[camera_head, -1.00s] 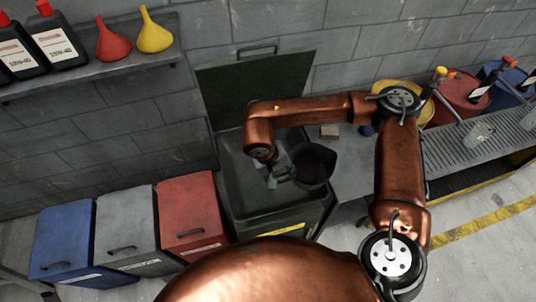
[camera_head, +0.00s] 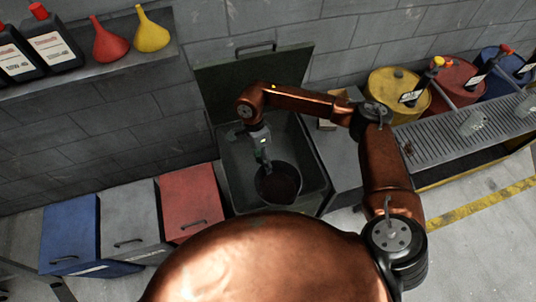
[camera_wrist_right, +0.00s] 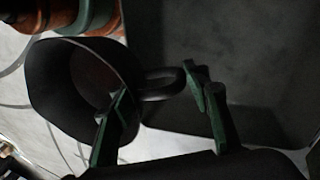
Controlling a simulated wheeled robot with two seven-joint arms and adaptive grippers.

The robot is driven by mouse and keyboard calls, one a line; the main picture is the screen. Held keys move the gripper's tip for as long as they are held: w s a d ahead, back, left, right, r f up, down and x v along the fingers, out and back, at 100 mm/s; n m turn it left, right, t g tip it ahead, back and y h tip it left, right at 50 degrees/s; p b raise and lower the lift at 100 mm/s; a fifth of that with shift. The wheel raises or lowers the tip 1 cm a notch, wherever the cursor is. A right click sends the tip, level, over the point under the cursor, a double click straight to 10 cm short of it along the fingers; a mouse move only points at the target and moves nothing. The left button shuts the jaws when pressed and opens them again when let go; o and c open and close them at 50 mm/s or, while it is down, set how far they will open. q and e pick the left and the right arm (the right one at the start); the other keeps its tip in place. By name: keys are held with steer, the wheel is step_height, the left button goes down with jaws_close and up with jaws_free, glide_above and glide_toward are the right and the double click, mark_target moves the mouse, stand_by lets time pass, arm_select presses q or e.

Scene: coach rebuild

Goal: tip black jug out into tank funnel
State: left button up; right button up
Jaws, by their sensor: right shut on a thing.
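The black jug (camera_head: 292,199) hangs over the open top of the dark grey tank (camera_head: 318,160), near its front edge. Its round mouth faces up toward the head camera, and its inside looks dark reddish-brown; I cannot tell how much liquid is in it. My right gripper (camera_head: 265,163) is shut on the jug's handle, behind the jug's rim. In the right wrist view the jug (camera_wrist_right: 50,95) lies at the left, with its handle (camera_wrist_right: 160,84) between the fingers (camera_wrist_right: 160,100). I cannot make out a separate funnel in the tank. My left gripper is out of view.
The tank's lid (camera_head: 260,80) stands raised against the wall. Blue (camera_head: 68,235), grey (camera_head: 130,222) and red (camera_head: 190,200) bins stand left of the tank. A shelf (camera_head: 95,75) holds bottles and red and yellow funnels. Drums (camera_head: 392,88) and a grated bench (camera_head: 450,135) stand right.

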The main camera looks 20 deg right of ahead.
steer(key=a+f+n+t+p, duration=0.2)
steer(key=a+n, duration=0.3)
steer(key=n, duration=0.6)
steer(key=a+f+n+t+p, duration=0.2)
steer(key=a+f+n+p, duration=0.1)
steer(key=n, duration=0.8)
steer(key=a+f+n+t+y+p, duration=0.1)
steer(key=a+n+p, duration=0.4)
steer(key=n, duration=0.7)
steer(key=shift+w+a+f+t, duration=0.15)
steer(key=shift+a+f+t, duration=0.6)
steer(key=shift+a, duration=0.25)
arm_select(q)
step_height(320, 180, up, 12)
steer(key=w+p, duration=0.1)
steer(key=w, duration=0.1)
arm_select(e)
steer(key=shift+s+a+f+m+h, duration=0.15)
steer(key=shift+a+m+h, duration=0.15)
steer(key=shift+m, duration=0.6)
steer(key=shift+s+a+f+m+h, duration=0.15)
steer(key=shift+a+m+h, duration=0.1)
steer(key=shift+m, duration=0.65)
steer(key=shift+s+a+f+m+h, duration=0.15)
steer(key=shift+a+m+h, duration=0.15)
steer(key=shift+m, duration=0.6)
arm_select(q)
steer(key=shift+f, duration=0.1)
arm_select(e)
steer(key=shift+r, duration=0.1)
